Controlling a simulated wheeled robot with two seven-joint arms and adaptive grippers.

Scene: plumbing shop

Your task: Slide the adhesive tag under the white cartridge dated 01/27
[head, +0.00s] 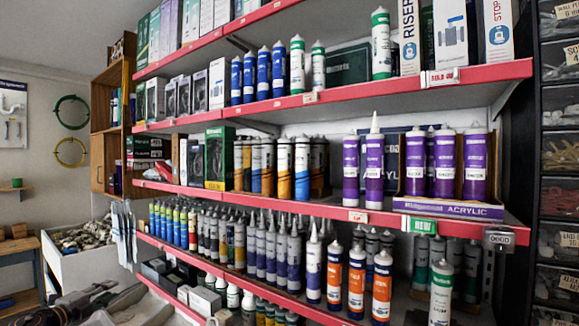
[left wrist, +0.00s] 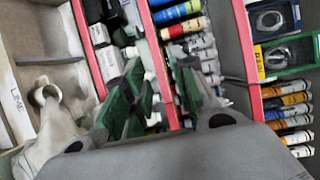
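White cartridges with green ends stand on the upper shelf (head: 297,65) (head: 381,43), and another white cartridge (head: 440,290) stands low at the front right. No date is legible, so I cannot tell which reads 01/27. Several tags sit on the red shelf edges: a white "SOLD OUT" tag (head: 443,77), a green "NEW" tag (head: 424,226) and small pale tags (head: 311,97). I cannot tell which is the adhesive tag. My left gripper (head: 112,296) is low at the left in the head view, far from these cartridges. In the left wrist view its green-padded fingers (left wrist: 158,75) are apart, with nothing seen held.
Purple cartridges (head: 374,165) and an "ACRYLIC" display box (head: 447,209) crowd the middle shelf. Dense cartridge rows (head: 270,250) fill the lower shelf. A drawer cabinet (head: 558,180) stands at the right. A bin of fittings (head: 85,240) is at the left.

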